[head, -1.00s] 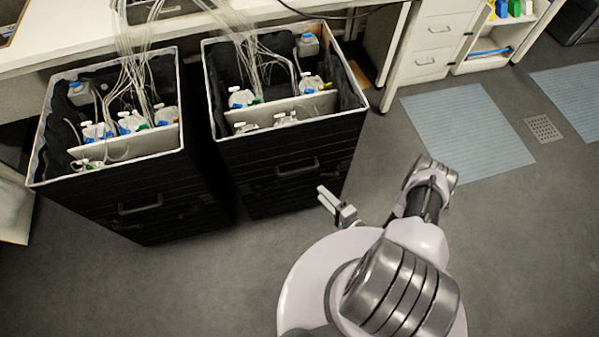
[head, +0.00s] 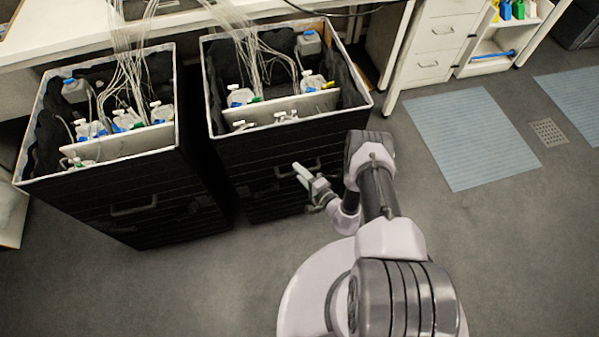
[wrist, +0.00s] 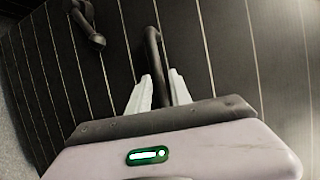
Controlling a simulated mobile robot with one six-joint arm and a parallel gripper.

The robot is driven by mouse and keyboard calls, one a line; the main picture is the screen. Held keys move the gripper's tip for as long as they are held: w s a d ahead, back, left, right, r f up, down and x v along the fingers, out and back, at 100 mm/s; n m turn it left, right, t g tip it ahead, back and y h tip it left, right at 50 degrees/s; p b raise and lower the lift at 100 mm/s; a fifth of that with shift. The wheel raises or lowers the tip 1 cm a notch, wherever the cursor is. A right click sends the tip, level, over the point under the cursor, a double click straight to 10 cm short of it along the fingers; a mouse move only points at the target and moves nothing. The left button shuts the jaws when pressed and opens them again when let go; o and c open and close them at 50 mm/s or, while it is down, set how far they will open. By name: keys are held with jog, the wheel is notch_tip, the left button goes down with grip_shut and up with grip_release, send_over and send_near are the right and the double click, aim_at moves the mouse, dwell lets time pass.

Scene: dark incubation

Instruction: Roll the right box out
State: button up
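The right box (head: 262,152) is a tall black open-topped bin with a pale rim, standing partly under the bench. Its dark front handle (head: 283,173) is partly hidden behind my gripper (head: 303,178) in the head view. In the wrist view the handle (wrist: 154,58) is a dark bar that runs down between the two pale fingers of my gripper (wrist: 161,84). The fingers are apart, one on each side of the bar, with a narrow gap visible. I cannot tell whether either finger touches it. Bottles with tubes stand inside the box behind a pale divider.
The left box (head: 110,205), a similar black bin, stands close beside the right one. Tubes hang from the white bench (head: 75,38) into both. White drawers (head: 434,40) stand at the right. The floor (head: 185,285) in front is clear, with a blue mat (head: 470,135) to the right.

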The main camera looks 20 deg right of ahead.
grip_shut()
dwell(1.2)
